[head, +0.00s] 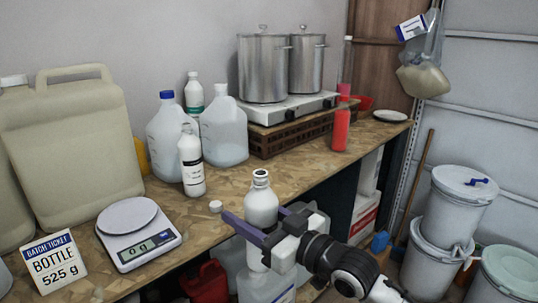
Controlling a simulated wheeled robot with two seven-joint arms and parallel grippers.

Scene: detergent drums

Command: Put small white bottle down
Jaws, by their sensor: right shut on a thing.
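A small white bottle (261,207) without a cap, its dark mouth showing, is upright in my right gripper (254,226). The gripper is shut on it, with a purple finger across its near side. The bottle appears in front of the wooden worktop's (205,213) front edge; I cannot tell its exact height or distance from it. The gripper hides part of the bottle. My left gripper is not in view.
A scale (140,236) and batch ticket (52,266) stand at left by a big beige canister (75,150). A white bottle (191,165) and clear jugs (224,138) stand behind. A small white cap-like thing (215,206) lies near the edge.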

